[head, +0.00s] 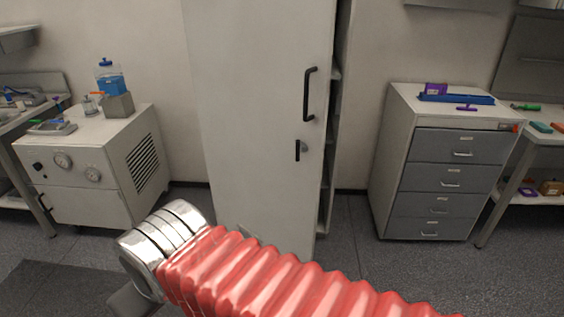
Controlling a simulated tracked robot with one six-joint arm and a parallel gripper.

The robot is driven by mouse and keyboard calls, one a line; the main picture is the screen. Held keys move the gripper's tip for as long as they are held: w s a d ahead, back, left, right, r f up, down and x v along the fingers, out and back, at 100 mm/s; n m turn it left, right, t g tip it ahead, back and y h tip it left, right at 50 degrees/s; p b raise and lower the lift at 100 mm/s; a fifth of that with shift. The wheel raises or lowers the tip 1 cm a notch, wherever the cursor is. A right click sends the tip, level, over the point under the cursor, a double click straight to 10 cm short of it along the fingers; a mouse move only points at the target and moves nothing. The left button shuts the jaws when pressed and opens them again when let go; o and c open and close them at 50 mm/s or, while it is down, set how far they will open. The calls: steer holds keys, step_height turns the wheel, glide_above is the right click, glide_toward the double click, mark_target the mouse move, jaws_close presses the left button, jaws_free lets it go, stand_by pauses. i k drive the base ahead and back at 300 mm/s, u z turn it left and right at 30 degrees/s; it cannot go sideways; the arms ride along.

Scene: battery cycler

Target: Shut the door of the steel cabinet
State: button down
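The steel cabinet (343,40) stands against the wall in the middle of the head view. Its tall pale door (250,110) is ajar, with its free edge on the right standing out toward me. A narrow dark gap with shelf edges shows behind that edge. The door has a black bar handle (309,95) and a small dark latch (298,150) below it. My gripper's fingers do not show.
A grey drawer unit (440,185) stands to the right, beside a workbench (495,190). Floor is clear between the cabinet and drawer unit.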

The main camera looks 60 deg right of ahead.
mark_target(261, 69)
steer(key=i, duration=0.85)
steer(key=z, duration=0.05)
